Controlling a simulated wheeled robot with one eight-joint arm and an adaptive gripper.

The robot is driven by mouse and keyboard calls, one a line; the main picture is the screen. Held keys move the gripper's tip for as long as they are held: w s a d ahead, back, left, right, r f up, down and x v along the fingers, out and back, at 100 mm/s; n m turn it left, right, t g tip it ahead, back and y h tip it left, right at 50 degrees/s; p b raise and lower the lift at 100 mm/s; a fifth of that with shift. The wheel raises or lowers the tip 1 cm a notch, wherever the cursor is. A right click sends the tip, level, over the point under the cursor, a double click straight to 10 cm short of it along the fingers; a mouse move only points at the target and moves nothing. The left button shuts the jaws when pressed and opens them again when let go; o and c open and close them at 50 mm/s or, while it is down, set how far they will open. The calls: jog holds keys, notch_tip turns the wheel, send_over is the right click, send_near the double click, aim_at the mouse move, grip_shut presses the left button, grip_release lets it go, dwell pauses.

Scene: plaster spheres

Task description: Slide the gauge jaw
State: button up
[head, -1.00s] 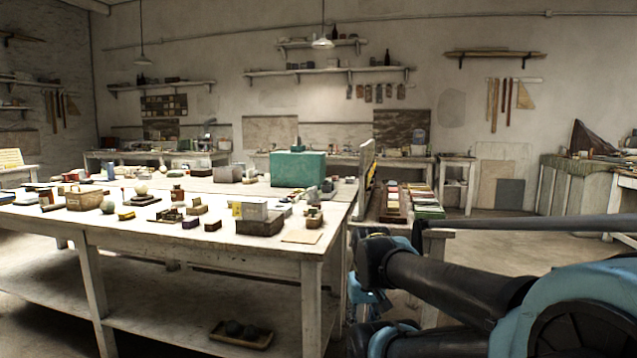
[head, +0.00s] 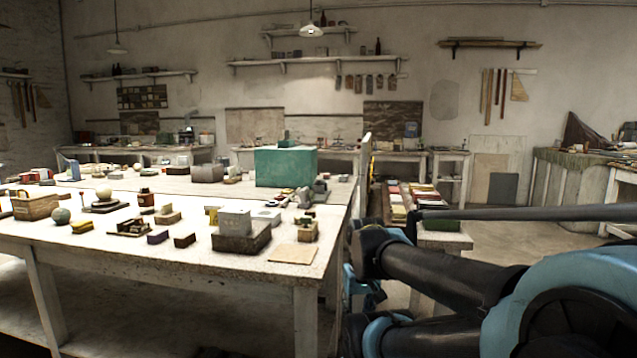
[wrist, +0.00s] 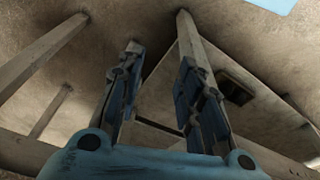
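My gripper (wrist: 160,58) is open and empty in the wrist view, its two blue-black fingers well apart. In the head view it hangs low beside the table's right end, mostly hidden by my own arm. I cannot pick out the gauge jaw for certain. A small brown fixture with upright blocks (head: 130,228) stands near the table's front edge and could be a gauge. Another small wooden piece with blocks on it (head: 308,230) stands near the right corner.
The pale worktable (head: 190,265) fills the left and middle. A grey block on a dark base (head: 236,232), a tan sheet (head: 293,253) and a green box (head: 286,166) stand on it. A rack of coloured items (head: 410,198) is beyond its right end. Open floor lies right.

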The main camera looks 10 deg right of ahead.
jog(key=shift+o, duration=1.3)
jog(key=shift+s+r, duration=0.15)
notch_tip(320, 180, up, 30)
jog(key=t, duration=0.7)
send_over(319, 180)
jog(key=s+d, duration=0.1)
jog(key=s, duration=1)
jog(key=shift+n+y, duration=0.4)
jog(key=x, duration=1.6)
jog(key=shift+f, duration=0.35)
jog(key=shift+c, duration=0.3)
